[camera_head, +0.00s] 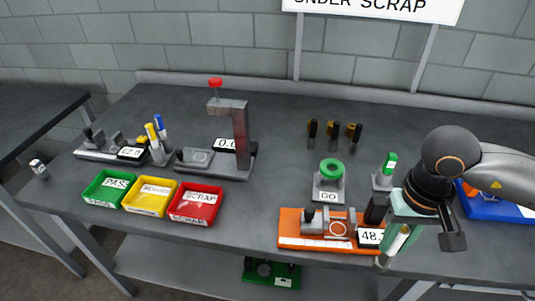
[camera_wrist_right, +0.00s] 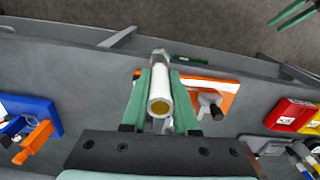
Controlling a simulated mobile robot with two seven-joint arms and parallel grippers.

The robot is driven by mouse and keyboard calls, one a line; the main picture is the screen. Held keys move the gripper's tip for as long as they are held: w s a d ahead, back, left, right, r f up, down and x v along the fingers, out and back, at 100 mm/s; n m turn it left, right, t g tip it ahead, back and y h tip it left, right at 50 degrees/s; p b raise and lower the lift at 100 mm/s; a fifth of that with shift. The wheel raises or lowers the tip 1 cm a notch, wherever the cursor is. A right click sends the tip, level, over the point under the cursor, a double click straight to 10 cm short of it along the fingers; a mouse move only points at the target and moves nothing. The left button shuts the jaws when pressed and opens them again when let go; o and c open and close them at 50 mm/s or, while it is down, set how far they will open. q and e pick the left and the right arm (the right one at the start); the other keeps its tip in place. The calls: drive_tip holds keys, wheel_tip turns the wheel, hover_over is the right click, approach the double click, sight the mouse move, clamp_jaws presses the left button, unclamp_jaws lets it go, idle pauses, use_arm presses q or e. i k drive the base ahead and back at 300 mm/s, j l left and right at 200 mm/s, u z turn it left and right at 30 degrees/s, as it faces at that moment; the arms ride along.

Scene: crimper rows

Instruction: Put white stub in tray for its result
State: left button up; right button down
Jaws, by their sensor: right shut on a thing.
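My right gripper (camera_head: 398,225) is shut on the white stub (camera_head: 397,244), a pale tube held tilted at the right end of the orange gauge base (camera_head: 290,241). In the right wrist view the stub (camera_wrist_right: 161,88) sits between the green fingers, its near end showing a yellow-brown inside. Three trays stand at the left front: a green PASS tray (camera_head: 103,203), a yellow tray (camera_head: 146,209) with an unreadable label, and a red SCRAP tray (camera_head: 187,219). All look empty. My left gripper (camera_wrist_right: 293,16) appears only at the right wrist view's top corner, its green fingers apart.
The orange base carries a display (camera_head: 370,236) reading about 48, partly hidden by my gripper. A GO ring gauge (camera_head: 330,190) stands behind it. A press stand (camera_head: 240,140), a small gauge (camera_head: 110,150) and pens stand behind the trays. A blue base (camera_head: 510,212) is at right.

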sight(153, 198)
drive_tip(key=j+u, duration=0.2)
drive_tip(key=j, duration=0.3)
drive_tip(key=i+j+u, duration=0.2)
drive_tip(key=j, duration=0.3)
drive_tip(key=j+u, duration=0.15)
drive_tip(key=j, duration=0.4)
drive_tip(key=i+j+u, duration=0.2)
drive_tip(key=i+u, duration=0.15)
drive_tip(key=i, duration=0.1)
